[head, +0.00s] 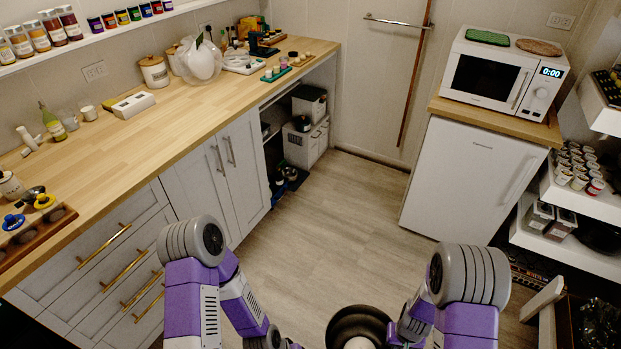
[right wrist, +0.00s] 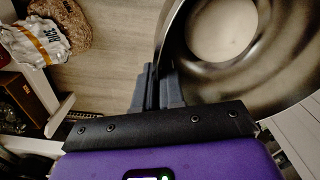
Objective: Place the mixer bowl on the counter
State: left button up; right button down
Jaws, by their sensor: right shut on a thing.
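The mixer bowl (head: 343,322) is a dark, shiny metal bowl at the bottom edge of the head view, low in front of me and above the floor. Its lower part is cut off by the frame. In the right wrist view the bowl (right wrist: 270,80) fills the upper right, with a pale round bottom. My right gripper (right wrist: 158,88) is shut on the bowl's rim. The wooden counter (head: 150,135) runs along the left wall, apart from the bowl. My left arm shows at the lower left of the head view, but its gripper is out of frame.
The counter's middle stretch is mostly bare. Shelves with cups (head: 580,165) line the right side. The floor (head: 335,215) between is clear.

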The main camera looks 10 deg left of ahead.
aim_at(164, 127)
jog(key=i, duration=2.9)
jog(key=u, duration=3.45)
